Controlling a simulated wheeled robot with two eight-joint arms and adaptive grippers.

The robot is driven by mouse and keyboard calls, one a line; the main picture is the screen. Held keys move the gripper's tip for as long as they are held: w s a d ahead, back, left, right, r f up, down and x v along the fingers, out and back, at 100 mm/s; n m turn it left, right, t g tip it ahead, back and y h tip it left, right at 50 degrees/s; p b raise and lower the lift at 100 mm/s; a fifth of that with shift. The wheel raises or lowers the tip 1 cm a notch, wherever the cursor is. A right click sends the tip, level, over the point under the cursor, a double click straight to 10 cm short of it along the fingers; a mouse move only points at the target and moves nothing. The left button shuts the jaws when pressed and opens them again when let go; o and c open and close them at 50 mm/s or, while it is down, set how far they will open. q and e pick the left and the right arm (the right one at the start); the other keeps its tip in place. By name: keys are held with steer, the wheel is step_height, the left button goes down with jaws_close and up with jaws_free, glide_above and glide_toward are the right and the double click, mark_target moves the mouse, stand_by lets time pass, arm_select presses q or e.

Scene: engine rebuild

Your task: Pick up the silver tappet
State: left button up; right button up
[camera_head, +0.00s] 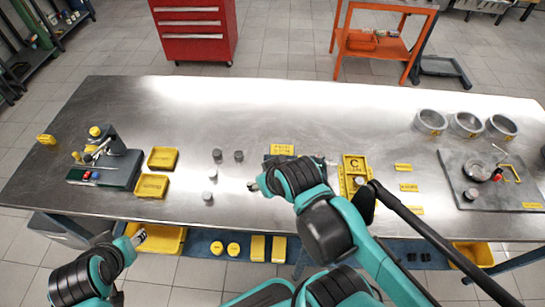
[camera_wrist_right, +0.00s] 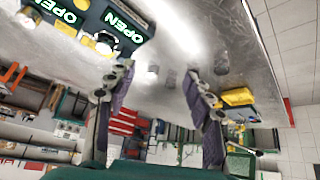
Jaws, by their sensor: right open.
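Several small cylinders, which look like tappets, stand apart on the metal table. Two are lighter silver: a silver tappet (camera_head: 212,174) and another silver tappet (camera_head: 207,197) nearer the front edge. Two darker grey cylinders (camera_head: 217,155) (camera_head: 239,156) stand behind them. My right gripper (camera_head: 254,186) is to the right of the silver ones, apart from them. In the right wrist view its fingers (camera_wrist_right: 160,92) are open and empty, with blurred cylinders (camera_wrist_right: 153,70) beyond them. My left gripper (camera_head: 138,237) is low at the left, by the table's front edge; its jaw opening is unclear.
Two yellow trays (camera_head: 151,186) (camera_head: 162,158) and a grey-green fixture (camera_head: 117,170) stand at left. A yellow "C" tray (camera_head: 355,163) lies right of my right gripper. Metal rings (camera_head: 467,124) and a grey plate (camera_head: 462,187) are at right. The table's back middle is clear.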

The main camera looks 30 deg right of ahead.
steer(key=d+n, duration=0.1)
steer(key=n+g+p, duration=0.6)
steer(key=n+p, duration=0.3)
steer(key=n, duration=0.5)
glide_toward(282, 158)
steer(key=shift+w+a, duration=0.15)
steer(key=shift+w, duration=0.1)
steer(key=shift+w+d+f+n+g, duration=0.15)
steer(key=shift+d+f+n+g, duration=0.25)
steer(key=shift+f+n, duration=0.3)
steer(key=f+b, duration=0.1)
steer(key=f, duration=0.6)
steer(key=shift+a+f+b, duration=0.2)
steer(key=shift+f+b, duration=0.1)
steer(key=shift+b, duration=0.05)
arm_select(q)
step_height(282, 158, up, 8)
steer(key=shift+s+d, duration=0.25)
steer(key=shift+s, duration=0.05)
arm_select(e)
jaws_close()
